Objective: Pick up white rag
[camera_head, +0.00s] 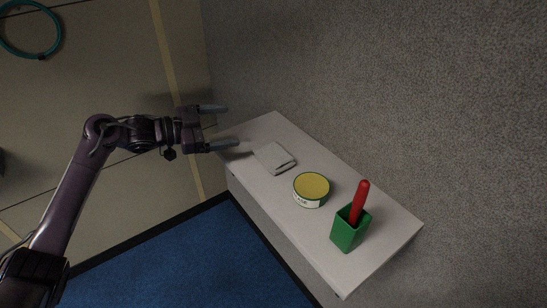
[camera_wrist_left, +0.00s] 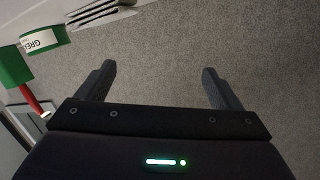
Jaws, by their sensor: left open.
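The white rag (camera_head: 274,157) lies folded flat on the white shelf, towards its far left end. In the left wrist view the folded rag (camera_wrist_left: 95,12) shows at the top edge, partly cut off. My left gripper (camera_head: 226,127) is open and empty, at the left end of the shelf, to the upper left of the rag and apart from it. In the left wrist view its two fingers (camera_wrist_left: 157,84) are spread with only grey wall or floor surface between them. My right gripper is not in view.
The white shelf (camera_head: 285,213) also holds a yellow-topped tin (camera_head: 311,187) and a green holder (camera_head: 346,232) with a red-handled tool (camera_head: 359,201). A grey wall (camera_head: 400,90) runs along the shelf's back. A blue mat (camera_head: 190,262) lies below. A teal hose ring (camera_head: 58,30) is far left.

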